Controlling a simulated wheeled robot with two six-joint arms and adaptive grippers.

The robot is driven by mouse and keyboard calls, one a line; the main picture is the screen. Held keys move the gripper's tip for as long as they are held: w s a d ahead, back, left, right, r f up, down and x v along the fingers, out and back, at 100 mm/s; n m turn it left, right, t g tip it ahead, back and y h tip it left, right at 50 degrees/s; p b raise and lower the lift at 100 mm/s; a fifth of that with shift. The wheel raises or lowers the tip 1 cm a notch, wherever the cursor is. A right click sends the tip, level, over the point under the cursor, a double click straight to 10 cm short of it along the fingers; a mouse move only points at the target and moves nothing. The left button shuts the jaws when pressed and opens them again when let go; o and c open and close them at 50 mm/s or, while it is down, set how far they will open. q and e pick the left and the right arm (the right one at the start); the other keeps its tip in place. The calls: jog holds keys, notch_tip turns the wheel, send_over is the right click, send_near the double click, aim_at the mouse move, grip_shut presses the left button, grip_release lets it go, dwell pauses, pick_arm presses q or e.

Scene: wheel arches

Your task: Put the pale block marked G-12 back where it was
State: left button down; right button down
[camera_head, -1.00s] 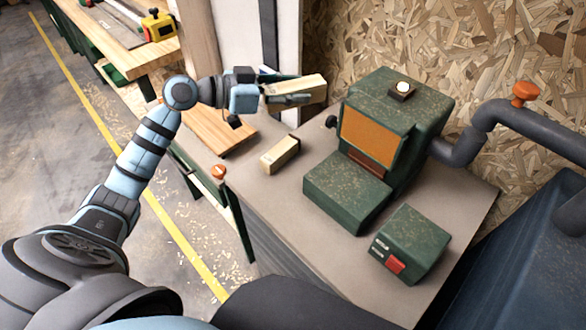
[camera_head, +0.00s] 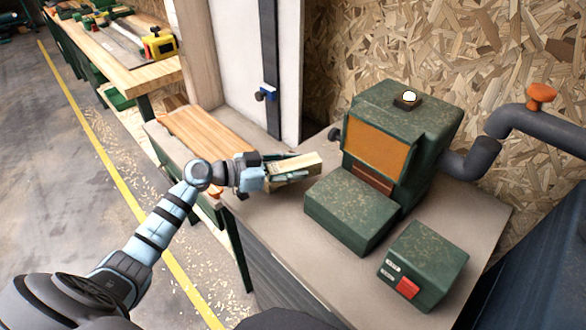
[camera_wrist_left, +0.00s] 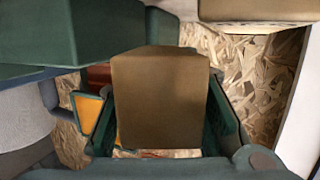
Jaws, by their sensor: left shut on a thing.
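My left gripper (camera_head: 297,170) is shut on a pale wooden block (camera_head: 308,162), low over the grey bench, left of the green machine's front. The held block (camera_wrist_left: 160,95) fills the middle of the left wrist view between the two fingers. No marking is legible on it. A second pale block, seen on the bench earlier, does not show clearly now; the gripper and held block cover that area. I cannot tell whether the held block touches the bench or that block. My right gripper is not in view.
The green machine (camera_head: 405,125) with an orange window and a small green box with a red switch (camera_head: 424,262) stand on the grey bench (camera_head: 290,235). Wooden boards (camera_head: 205,132) lie at its left end. A grey pipe (camera_head: 480,150) is at right.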

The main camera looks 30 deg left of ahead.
pick_arm(q)
jog(key=shift+f, duration=0.25)
jog(key=shift+f, duration=0.25)
jog(key=c, duration=1.1)
grip_release()
jog(key=shift+r, duration=0.15)
jog(key=v, duration=0.4)
jog(key=p+v, duration=0.1)
jog(key=v, duration=0.3)
jog(key=r+v, duration=0.1)
jog(key=v, duration=0.3)
jog(key=shift+p, duration=0.35)
jog(key=shift+f, duration=0.1)
